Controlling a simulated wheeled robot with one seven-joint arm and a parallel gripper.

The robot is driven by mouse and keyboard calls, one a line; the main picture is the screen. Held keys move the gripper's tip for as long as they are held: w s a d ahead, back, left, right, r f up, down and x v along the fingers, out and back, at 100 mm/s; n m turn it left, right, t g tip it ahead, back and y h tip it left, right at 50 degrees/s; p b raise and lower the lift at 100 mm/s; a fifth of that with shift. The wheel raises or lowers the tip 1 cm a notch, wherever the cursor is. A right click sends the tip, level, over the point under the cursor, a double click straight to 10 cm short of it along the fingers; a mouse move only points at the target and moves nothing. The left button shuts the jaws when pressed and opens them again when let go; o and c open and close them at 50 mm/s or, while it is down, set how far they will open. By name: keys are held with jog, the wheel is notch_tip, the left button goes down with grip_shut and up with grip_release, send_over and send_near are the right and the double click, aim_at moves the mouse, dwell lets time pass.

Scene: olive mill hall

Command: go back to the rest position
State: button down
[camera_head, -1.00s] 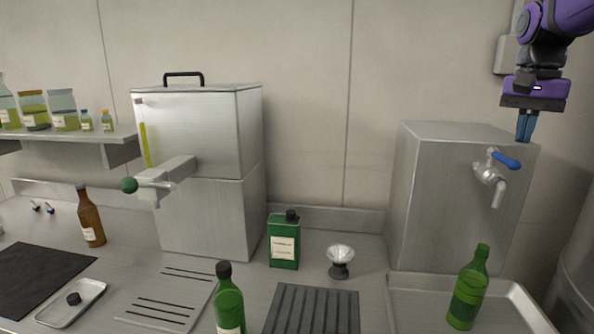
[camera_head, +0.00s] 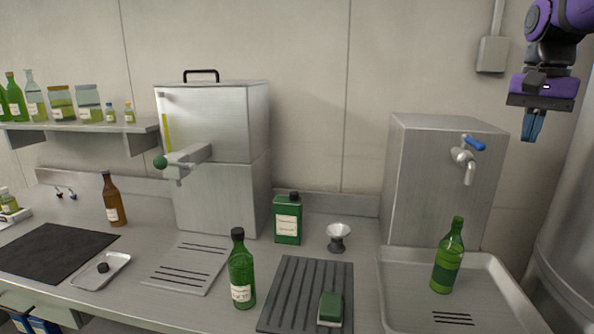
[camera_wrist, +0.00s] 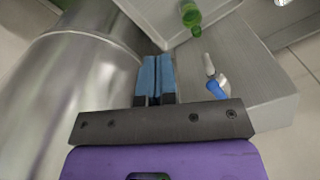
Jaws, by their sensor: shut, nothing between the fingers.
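My gripper (camera_head: 533,126) hangs at the upper right of the head view, fingers pointing down and pressed together, holding nothing. In the head view it is to the right of the steel box (camera_head: 443,185) with the blue-handled tap (camera_head: 467,152). My gripper also shows in the wrist view (camera_wrist: 155,66), its blue fingertips side by side. There the blue tap handle (camera_wrist: 216,89) lies just to the right of the fingers, with a visible gap. An open green bottle (camera_head: 448,257) stands upright in the steel tray (camera_head: 395,299) below the tap.
A large steel drum (camera_head: 570,235) fills the right edge. A wall box (camera_head: 492,54) is left of my arm. On the counter stand a tall steel dispenser (camera_head: 222,130), a green tin (camera_head: 287,219), a capped green bottle (camera_head: 241,270), a brown bottle (camera_head: 114,200) and a ribbed mat (camera_head: 290,293).

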jog(key=s+a+f+n+t, duration=0.2)
jog(key=s+a+f+n, duration=0.2)
jog(key=s, duration=0.5)
jog(key=s+a+f+n+t, duration=0.3)
jog(key=s+a, duration=0.4)
jog(key=s, duration=0.3)
jog(key=shift+s+a+f+n, duration=0.2)
jog(key=shift+a+f+n, duration=0.25)
jog(key=shift+f, duration=0.4)
